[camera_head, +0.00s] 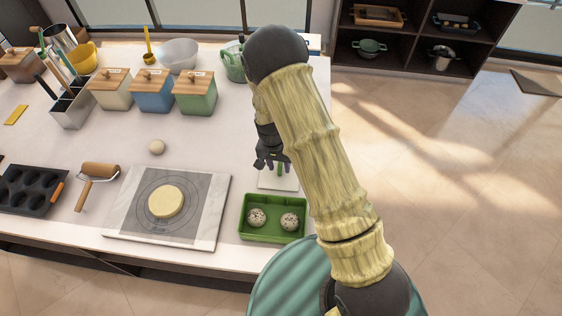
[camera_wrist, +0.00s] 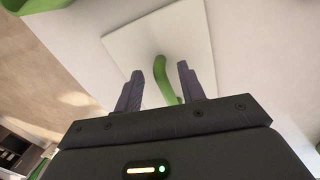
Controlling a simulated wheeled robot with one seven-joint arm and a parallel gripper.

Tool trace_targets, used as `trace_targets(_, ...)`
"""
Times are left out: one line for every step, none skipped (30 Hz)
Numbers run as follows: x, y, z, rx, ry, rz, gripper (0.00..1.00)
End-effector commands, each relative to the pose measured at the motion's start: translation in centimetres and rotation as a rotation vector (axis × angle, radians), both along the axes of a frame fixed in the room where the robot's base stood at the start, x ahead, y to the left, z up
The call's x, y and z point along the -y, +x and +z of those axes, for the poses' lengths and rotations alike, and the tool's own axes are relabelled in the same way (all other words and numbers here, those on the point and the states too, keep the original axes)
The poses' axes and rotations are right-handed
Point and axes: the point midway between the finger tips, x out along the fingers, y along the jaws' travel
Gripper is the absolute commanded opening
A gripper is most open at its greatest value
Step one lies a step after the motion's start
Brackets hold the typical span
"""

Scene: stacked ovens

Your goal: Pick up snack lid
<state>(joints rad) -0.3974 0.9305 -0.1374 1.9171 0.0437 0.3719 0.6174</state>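The snack lid (camera_head: 288,184) is a flat white square with a curved green handle, lying on the table just behind the green tray. In the wrist view the white plate (camera_wrist: 120,45) lies beyond my fingertips, and its green handle (camera_wrist: 162,66) shows between my two fingers. My gripper (camera_head: 271,163) is open above the lid and partly covers it in the head view. The open fingers also show in the wrist view (camera_wrist: 160,72), with gaps on both sides of the handle. I cannot tell how far down the fingers reach along the handle.
A green tray (camera_head: 273,237) with two speckled balls stands at the table's front edge. A marble board (camera_head: 210,215) with round dough lies to its left. Lidded boxes (camera_head: 195,97), a white bowl (camera_head: 180,54) and a green cup (camera_head: 234,68) stand farther back.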

Motion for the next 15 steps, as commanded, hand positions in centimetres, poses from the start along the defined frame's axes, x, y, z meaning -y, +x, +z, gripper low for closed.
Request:
trace_targets(0.07,-0.09,-0.39,-0.003,-0.001,0.0,0.4)
trace_targets(0.08,-0.1,-0.6,-0.002,0.0,0.0,0.4)
trace_targets(0.09,-0.09,-0.81,-0.001,-0.001,0.0,0.4)
trace_targets(0.1,-0.09,-0.93,-0.001,0.0,0.0,0.4)
trace_targets(0.1,-0.08,-1.0,0.0,0.0,0.0,0.4)
trace_targets(0.1,-0.07,-1.05,0.0,0.001,0.0,0.4)
trace_targets(0.09,-0.07,-1.07,0.0,0.001,0.0,0.4)
trace_targets(0.1,-0.06,-1.07,0.001,0.001,0.0,0.4)
trace_targets(0.1,-0.06,-1.07,0.0,0.001,0.0,0.4)
trace_targets(0.09,-0.06,-1.06,0.0,0.001,0.0,0.4)
trace_targets(0.1,-0.06,-1.06,0.0,0.001,0.0,0.4)
trace_targets(0.13,-0.06,-1.06,0.0,0.0,0.0,0.4)
trace_targets(0.15,-0.05,-1.06,0.0,0.0,-0.001,0.4)
trace_targets(0.17,-0.05,-1.06,0.0,0.0,-0.001,0.4)
trace_targets(0.18,-0.04,-1.05,0.0,0.0,-0.002,0.4)
